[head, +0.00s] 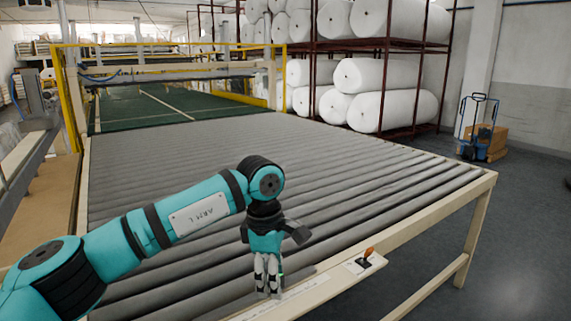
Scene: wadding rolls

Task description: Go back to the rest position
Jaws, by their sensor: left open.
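My left arm comes in from the left, teal and black. My left gripper (268,286) hangs from it and points down over the front edge of the roller conveyor (290,170). The gripper is open and empty, its fingers a small distance apart. Whether its tips touch the conveyor's frame is hard to tell. My right gripper is not in this view.
A lever with an orange knob (368,253) sits on the conveyor's front rail, right of my left gripper. White wadding rolls (408,110) fill a dark red rack (447,75) behind. A blue cart (482,125) stands at the right. The rollers are bare.

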